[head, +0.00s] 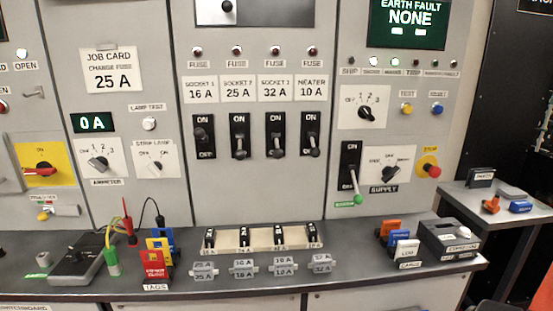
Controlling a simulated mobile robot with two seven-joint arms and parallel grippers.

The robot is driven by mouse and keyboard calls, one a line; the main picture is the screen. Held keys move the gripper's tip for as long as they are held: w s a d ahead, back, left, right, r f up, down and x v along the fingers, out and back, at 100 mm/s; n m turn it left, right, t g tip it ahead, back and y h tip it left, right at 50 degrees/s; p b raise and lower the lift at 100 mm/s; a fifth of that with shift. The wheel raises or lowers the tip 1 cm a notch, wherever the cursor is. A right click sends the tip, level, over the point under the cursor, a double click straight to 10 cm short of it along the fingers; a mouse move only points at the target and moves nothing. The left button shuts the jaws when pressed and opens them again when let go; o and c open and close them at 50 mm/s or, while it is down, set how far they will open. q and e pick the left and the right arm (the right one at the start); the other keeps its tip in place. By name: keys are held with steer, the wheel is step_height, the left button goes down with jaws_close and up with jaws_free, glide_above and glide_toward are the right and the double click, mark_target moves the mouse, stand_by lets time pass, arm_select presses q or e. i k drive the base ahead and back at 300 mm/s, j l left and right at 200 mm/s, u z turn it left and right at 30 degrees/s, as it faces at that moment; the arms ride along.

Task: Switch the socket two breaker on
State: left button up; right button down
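The socket two breaker (240,136) is a black upright switch in the middle panel, second from the left in a row. Its label (238,89) reads SOCKET 2, 25 A. Its lever (240,154) points down, at the OFF end, and ON is printed at the top. The red fuse lamp (237,50) above it looks dark. Neither of my grippers is in view.
The socket 1 breaker (204,135) has its lever higher than the others. The socket 3 breaker (276,135) and heater breaker (313,134) have levers down. Below, a fuse holder tray (262,241) and coloured tags (153,265) stand on the shelf.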

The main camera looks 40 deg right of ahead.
mark_target(240, 154)
steer(key=z, duration=1.2)
steer(key=i+j, duration=0.15)
steer(key=j, duration=0.15)
steer(key=i+j, duration=0.1)
steer(key=j, duration=0.15)
steer(key=z, duration=0.05)
